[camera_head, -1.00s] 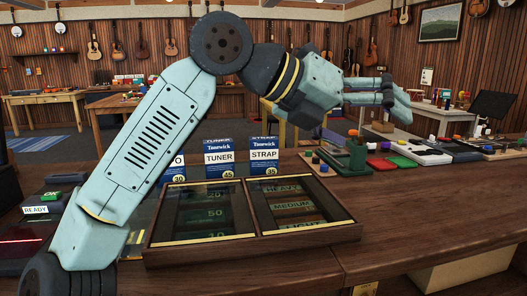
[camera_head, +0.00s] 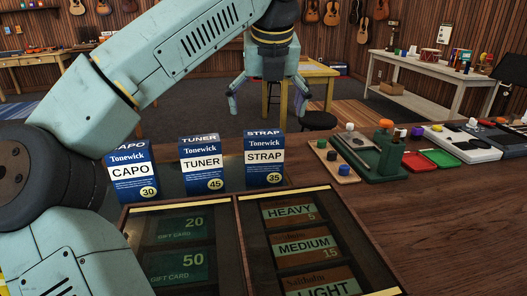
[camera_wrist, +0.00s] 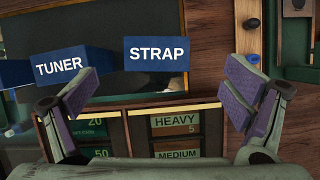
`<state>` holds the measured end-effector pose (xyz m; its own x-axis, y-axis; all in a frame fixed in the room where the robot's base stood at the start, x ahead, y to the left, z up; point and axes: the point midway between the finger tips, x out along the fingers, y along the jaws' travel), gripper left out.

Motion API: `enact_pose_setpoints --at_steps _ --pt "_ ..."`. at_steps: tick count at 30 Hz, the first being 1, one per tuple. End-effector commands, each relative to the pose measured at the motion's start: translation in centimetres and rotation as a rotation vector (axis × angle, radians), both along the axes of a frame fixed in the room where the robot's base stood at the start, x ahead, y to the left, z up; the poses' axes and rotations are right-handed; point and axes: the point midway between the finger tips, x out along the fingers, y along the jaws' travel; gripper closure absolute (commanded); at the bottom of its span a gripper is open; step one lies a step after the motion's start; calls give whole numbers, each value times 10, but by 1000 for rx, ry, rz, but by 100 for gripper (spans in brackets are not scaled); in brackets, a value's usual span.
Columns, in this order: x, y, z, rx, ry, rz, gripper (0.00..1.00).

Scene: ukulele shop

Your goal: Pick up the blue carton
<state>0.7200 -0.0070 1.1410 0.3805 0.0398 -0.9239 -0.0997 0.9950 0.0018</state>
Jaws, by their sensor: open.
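Three blue and white cartons stand upright in a row: CAPO (camera_head: 133,172), TUNER (camera_head: 202,165) and STRAP (camera_head: 265,160). My gripper (camera_head: 268,106) is open and empty, pointing down, above and seemingly behind the STRAP carton in the head view. In the wrist view, the blue top of the STRAP carton (camera_wrist: 157,54) lies between and ahead of the open fingers (camera_wrist: 163,88). The TUNER top (camera_wrist: 60,66) is at the left, partly covered by the left finger. The CAPO label is not readable in the wrist view.
A wood-framed display case (camera_head: 234,240) with gift cards and string packs lies in front of the cartons. A green stand with knobs (camera_head: 375,155) and a small wooden block with knobs (camera_head: 333,160) stand right of STRAP. The right counter (camera_head: 450,215) is largely clear.

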Motion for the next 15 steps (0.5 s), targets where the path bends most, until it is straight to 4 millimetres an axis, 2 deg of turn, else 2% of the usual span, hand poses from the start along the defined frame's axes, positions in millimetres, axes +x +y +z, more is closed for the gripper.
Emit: enact_pose_setpoints --at_steps 3,11,15 --pt "7 1 -17 -1 3 -3 6" --pt "14 3 -37 -2 3 -3 6" --pt "19 7 -57 -2 3 -5 6"
